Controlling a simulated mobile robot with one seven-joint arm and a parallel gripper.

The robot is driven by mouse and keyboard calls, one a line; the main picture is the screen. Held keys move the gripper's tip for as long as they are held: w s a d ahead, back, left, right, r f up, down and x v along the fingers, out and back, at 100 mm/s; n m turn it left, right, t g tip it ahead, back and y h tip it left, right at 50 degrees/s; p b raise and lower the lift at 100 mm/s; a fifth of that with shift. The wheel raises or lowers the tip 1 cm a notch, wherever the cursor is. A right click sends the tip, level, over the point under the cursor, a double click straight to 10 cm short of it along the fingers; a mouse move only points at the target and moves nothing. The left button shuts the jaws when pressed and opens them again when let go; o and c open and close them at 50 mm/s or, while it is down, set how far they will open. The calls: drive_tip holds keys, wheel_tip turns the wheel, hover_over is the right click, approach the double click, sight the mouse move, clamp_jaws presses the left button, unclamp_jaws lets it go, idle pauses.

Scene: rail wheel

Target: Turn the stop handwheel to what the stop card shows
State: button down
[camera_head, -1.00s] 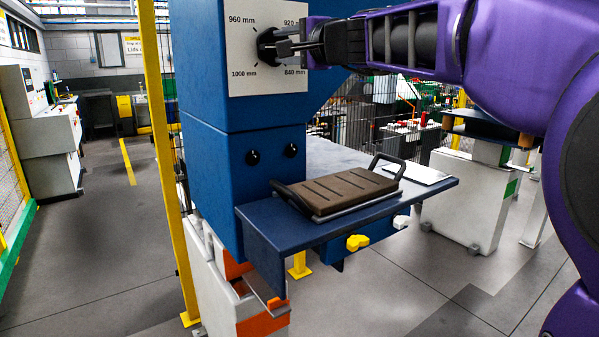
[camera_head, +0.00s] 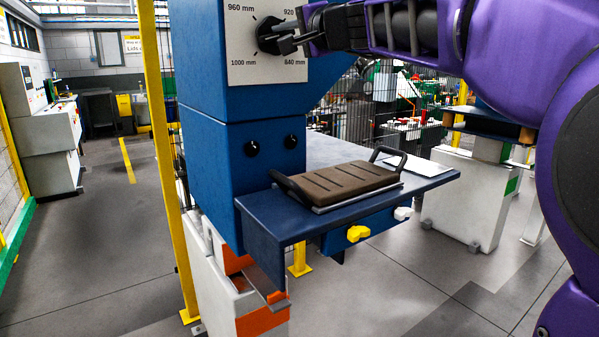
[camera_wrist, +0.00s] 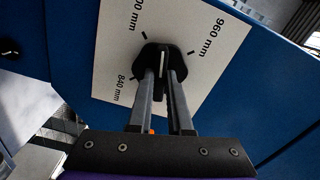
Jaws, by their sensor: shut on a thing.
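The stop handwheel (camera_head: 266,33) is a small dark knob on a white scale plate (camera_head: 240,68) high on the blue machine. My gripper (camera_head: 287,40) comes from the right and is shut on the handwheel. In the wrist view the fingers (camera_wrist: 163,80) are on either side of the dark handwheel (camera_wrist: 153,55). Which mark the handwheel points to cannot be told. A white card (camera_head: 428,167) lies on the bench; its writing cannot be read.
Below the plate, a blue bench (camera_head: 340,205) carries a brown ribbed pad (camera_head: 345,185) with black handles. Yellow (camera_head: 357,233) and white (camera_head: 402,213) knobs are on its front. A yellow post (camera_head: 165,150) stands left of the machine. Open floor lies in front.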

drive_tip(key=shift+n, duration=1.2)
drive_tip(key=n, duration=0.3)
drive_tip(key=shift+n, duration=0.3)
drive_tip(key=c, duration=0.7)
unclamp_jaws()
